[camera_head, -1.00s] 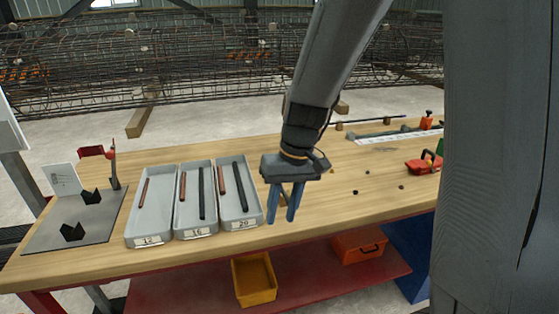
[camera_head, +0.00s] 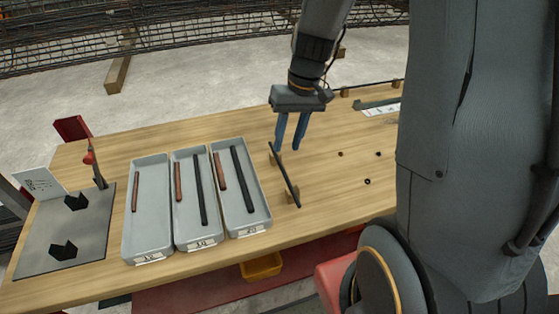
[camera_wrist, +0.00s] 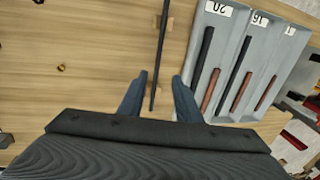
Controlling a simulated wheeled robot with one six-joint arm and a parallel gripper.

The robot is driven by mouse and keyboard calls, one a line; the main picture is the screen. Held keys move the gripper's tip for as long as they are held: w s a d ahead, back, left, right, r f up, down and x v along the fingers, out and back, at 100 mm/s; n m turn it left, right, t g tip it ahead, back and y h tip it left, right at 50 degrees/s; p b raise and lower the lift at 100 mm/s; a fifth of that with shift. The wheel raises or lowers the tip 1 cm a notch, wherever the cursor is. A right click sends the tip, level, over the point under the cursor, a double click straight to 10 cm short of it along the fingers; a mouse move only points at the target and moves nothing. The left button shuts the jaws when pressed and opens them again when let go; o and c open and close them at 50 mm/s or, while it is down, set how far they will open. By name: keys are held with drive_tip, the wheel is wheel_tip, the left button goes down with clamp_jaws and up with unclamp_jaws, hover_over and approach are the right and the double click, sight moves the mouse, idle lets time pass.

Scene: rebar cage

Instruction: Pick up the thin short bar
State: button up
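A thin short rust-brown bar (camera_head: 136,190) lies alone in the leftmost grey tray (camera_head: 130,243). In the wrist view, this bar (camera_wrist: 264,93) shows in the rightmost tray. My gripper (camera_head: 288,147) is open and empty, well to the right of the trays. A thin, longer dark bar (camera_head: 283,172) rests on small wooden supports (camera_head: 292,198) near my fingers. In the wrist view, this dark bar (camera_wrist: 160,52) runs between the open fingertips, apparently below them.
The middle tray (camera_head: 184,240) and right tray (camera_head: 233,230) each hold a short brown bar and a long dark bar. A grey plate (camera_head: 85,228) with black blocks lies at left. Small rings (camera_head: 367,182) dot the table. Bare wood surrounds the dark bar.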

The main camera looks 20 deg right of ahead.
sight(283, 169)
drive_tip(key=f, duration=0.2)
drive_tip(key=f+p, duration=0.1)
drive_tip(key=f, duration=0.3)
drive_tip(key=shift+s+a+p, duration=0.25)
drive_tip(key=shift+p, duration=0.15)
drive_tip(key=shift+a+f, duration=0.2)
drive_tip(key=shift+f, duration=0.5)
clamp_jaws()
